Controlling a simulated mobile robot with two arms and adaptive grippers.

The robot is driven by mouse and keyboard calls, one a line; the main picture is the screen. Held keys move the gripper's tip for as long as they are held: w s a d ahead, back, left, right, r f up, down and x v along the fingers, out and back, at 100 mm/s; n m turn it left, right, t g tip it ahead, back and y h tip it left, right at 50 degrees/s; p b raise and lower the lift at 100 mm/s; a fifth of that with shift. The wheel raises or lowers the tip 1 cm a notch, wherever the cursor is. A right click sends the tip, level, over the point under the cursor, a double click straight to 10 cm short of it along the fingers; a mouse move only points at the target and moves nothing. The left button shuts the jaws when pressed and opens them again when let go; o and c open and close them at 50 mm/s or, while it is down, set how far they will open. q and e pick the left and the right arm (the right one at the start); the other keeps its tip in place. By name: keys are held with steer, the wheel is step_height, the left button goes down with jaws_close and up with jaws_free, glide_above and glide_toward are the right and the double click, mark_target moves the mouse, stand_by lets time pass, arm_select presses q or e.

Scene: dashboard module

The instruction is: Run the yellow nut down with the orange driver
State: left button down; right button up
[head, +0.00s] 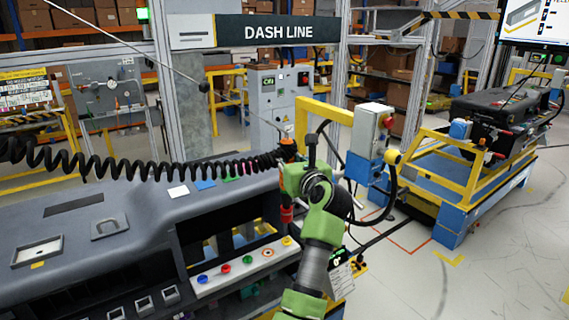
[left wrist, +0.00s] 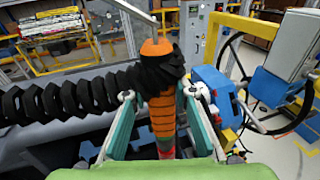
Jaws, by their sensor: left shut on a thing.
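My left gripper (head: 291,172) is shut on the orange driver (left wrist: 162,118), which stands roughly upright between the two fingers in the left wrist view. In the head view the driver's orange top (head: 287,147) shows above the gripper and its red lower part (head: 287,214) below. The yellow nut (head: 287,241) is on the light strip at the dashboard's front, at the right end of a row of coloured nuts. The driver's lower end appears just above it, with a small gap in the picture; exact alignment is unclear. My right gripper is not in view.
A black coiled cable (head: 120,167) runs from the left to the driver. The dashboard (head: 120,225) fills the lower left. Blue (head: 203,279), red (head: 226,268) and green (head: 248,260) nuts share the strip. A blue-grey control post (head: 368,145) stands beyond my arm.

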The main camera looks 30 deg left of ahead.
arm_select(q)
steer(key=shift+d, duration=0.1)
steer(key=shift+f+b, duration=0.45)
steer(key=shift+f, duration=0.1)
steer(key=shift+f+b, duration=0.5)
steer(key=shift+f, duration=0.05)
steer(key=shift+f+b, duration=0.9)
steer(key=shift+f, duration=0.2)
steer(key=shift+f+b, duration=0.95)
steer(key=shift+f, duration=0.45)
steer(key=shift+f+b, duration=0.7)
steer(key=shift+b, duration=0.05)
stand_by(0.4)
steer(key=shift+f+b, duration=0.45)
steer(key=shift+b, duration=0.2)
stand_by(2.5)
